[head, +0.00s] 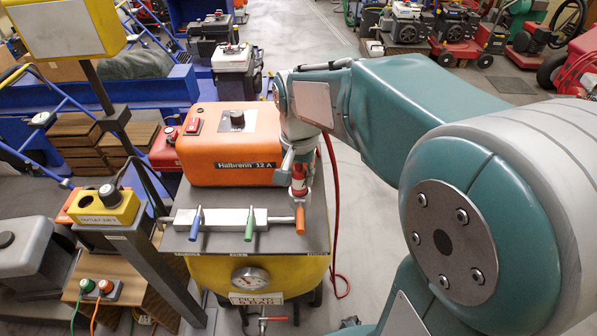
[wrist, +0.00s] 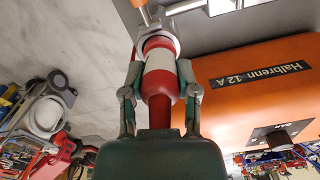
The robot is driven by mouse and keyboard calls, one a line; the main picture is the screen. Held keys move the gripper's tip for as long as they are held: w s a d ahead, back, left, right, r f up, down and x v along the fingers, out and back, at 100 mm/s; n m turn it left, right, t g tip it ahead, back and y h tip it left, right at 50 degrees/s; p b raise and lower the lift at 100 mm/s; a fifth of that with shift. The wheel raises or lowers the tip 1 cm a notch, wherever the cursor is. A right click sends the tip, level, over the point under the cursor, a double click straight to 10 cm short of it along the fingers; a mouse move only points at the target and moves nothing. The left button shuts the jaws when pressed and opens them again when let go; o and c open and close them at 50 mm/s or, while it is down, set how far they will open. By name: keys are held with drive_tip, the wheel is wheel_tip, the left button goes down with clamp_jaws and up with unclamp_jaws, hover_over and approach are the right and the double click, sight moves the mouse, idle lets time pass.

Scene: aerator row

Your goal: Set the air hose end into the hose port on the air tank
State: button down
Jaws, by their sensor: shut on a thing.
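My gripper (head: 297,172) is shut on the air hose end (wrist: 160,75), a red fitting with a white band. In the wrist view the two fingers (wrist: 160,93) press on its sides.
An orange box marked Halbrenn 12 A (head: 232,150) stands on the tank top beside my gripper. Blue (head: 196,224) and green (head: 250,224) levers stand left of the orange one. A dark post (head: 150,255) and yellow switch box (head: 103,208) are at the left.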

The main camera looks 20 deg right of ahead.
drive_tip(key=shift+f, duration=0.1)
drive_tip(key=shift+c, duration=1.4)
unclamp_jaws()
wheel_tip(320, 180, up, 12)
drive_tip(key=shift+f, duration=0.1)
drive_tip(key=shift+s, duration=0.45)
drive_tip(key=s+f+n+t, duration=0.2)
drive_tip(key=s+f+n, duration=0.1)
drive_tip(key=s, duration=0.3)
drive_tip(key=s+f+n+t, duration=0.3)
drive_tip(key=s, duration=0.4)
drive_tip(key=shift+n+t, duration=0.3)
drive_tip(key=shift+r, duration=0.1)
